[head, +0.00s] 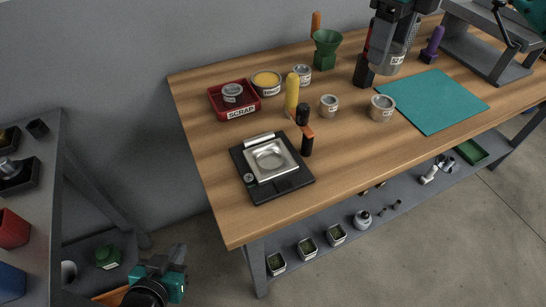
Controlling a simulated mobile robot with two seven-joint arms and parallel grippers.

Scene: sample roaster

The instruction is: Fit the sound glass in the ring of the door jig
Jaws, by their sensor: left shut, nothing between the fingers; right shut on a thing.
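My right gripper (396,22) is at the top of the head view. It is shut on a clear glass cylinder (386,54) with a small white label, held upright above the back right of the wooden bench. The black base that looks like the door jig (283,188) lies near the bench's front left, with a square silver frame around a round opening. No glass can be made out in it. My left gripper (176,258) is low at the bottom left, off the bench, shut and empty. Whether the held glass is sound cannot be told.
A red scrap tray (215,105) holds a small jar. A teal mat (433,102) lies clear. A grey frame (490,40) stands back right.

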